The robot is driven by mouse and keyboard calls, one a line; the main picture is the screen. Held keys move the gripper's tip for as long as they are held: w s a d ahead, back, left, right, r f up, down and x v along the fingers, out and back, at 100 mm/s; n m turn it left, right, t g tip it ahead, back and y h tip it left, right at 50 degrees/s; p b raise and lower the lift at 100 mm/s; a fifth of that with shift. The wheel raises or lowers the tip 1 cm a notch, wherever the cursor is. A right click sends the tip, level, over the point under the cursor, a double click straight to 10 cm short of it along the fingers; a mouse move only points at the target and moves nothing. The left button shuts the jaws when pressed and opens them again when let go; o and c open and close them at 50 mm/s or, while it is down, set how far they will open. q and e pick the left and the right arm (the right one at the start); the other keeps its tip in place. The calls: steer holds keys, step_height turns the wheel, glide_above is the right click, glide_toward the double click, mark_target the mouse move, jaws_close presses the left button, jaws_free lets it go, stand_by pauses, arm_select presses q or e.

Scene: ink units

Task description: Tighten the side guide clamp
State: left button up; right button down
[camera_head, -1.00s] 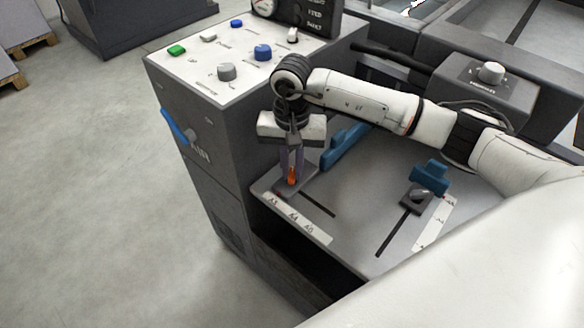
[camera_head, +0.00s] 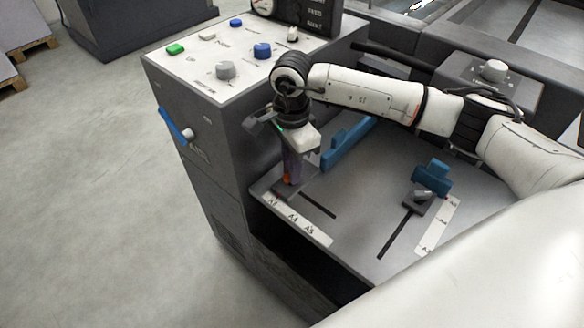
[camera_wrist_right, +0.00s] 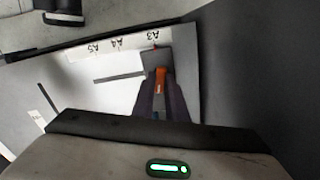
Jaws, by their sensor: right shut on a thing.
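The side guide clamp is an orange lever (camera_wrist_right: 160,76) on a dark block at the labelled edge of the grey feed table (camera_head: 345,222). A little orange also shows in the head view (camera_head: 287,179). My right gripper (camera_head: 291,172) points down and is shut on the orange lever. In the right wrist view the two dark fingers (camera_wrist_right: 161,95) lie on either side of the lever, which hides most of its lower part. The A3, A4 label strip (camera_head: 297,220) runs beside the block. My left gripper is not in view.
A blue guide rail (camera_head: 347,143) stands behind the gripper. A second dark block with a grey lever (camera_head: 421,196) and a blue guide (camera_head: 431,177) are at the right, by a slot. The control cabinet (camera_head: 200,130) rises close at the left.

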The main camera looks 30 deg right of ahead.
steer(key=m, duration=0.5)
steer(key=shift+m, duration=0.3)
stand_by(0.4)
steer(key=c, duration=1.8)
jaws_free()
steer(key=shift+o, duration=0.2)
step_height(320, 180, up, 10)
steer(key=shift+r+p, duration=0.25)
steer(key=shift+p, duration=0.15)
